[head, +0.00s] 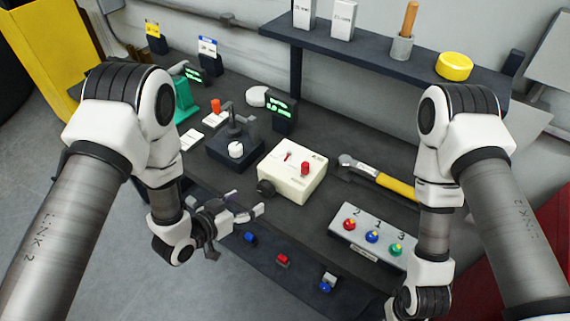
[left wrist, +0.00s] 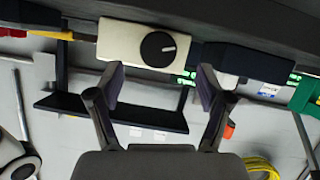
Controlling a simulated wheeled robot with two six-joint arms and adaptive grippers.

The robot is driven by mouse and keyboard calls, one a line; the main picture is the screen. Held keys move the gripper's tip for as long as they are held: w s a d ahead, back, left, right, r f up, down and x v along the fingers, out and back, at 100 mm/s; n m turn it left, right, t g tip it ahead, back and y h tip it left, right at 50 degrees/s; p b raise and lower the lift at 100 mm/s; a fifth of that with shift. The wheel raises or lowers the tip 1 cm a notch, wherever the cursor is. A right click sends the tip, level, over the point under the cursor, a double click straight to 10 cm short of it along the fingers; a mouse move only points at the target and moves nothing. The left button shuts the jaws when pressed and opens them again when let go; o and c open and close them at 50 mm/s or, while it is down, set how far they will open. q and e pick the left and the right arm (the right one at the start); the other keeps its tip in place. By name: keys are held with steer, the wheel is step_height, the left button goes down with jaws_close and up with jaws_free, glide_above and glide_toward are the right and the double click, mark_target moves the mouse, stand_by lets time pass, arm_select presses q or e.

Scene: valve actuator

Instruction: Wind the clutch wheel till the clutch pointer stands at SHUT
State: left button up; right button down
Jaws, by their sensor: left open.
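A cream box (head: 292,172) stands on the dark bench in the head view. A black round wheel (head: 265,188) sits on its front face, at the left. In the left wrist view this wheel (left wrist: 158,49) shows face-on, with a light line across it, on the cream box (left wrist: 118,42). The box top has a small red pointer (head: 288,156) and a red knob (head: 305,169); lettering is too small to read. My left gripper (head: 247,205) is open and empty in front of the wheel, apart from it. In the wrist view the wheel shows between its fingers (left wrist: 160,80). My right gripper is out of sight.
A dark base with a lever and white knob (head: 236,149) stands left of the box. A yellow-handled hammer (head: 378,179) lies to the right. A grey button panel (head: 371,237) is at front right. Blue and red small parts (head: 283,259) lie along the front.

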mark_target(263, 192)
arm_select(q)
steer(key=shift+w+d+p, duration=0.3)
steer(key=shift+w+d, duration=0.15)
steer(key=p+x, duration=0.1)
steer(key=x, duration=0.4)
steer(key=shift+w+d+f+p, duration=0.1)
steer(key=shift+w+d+p, duration=0.15)
steer(key=shift+p, duration=0.1)
steer(key=shift+w+d+f, duration=0.15)
steer(key=shift+w+f, duration=0.05)
steer(key=shift+w, duration=0.05)
steer(key=shift+s, duration=0.1)
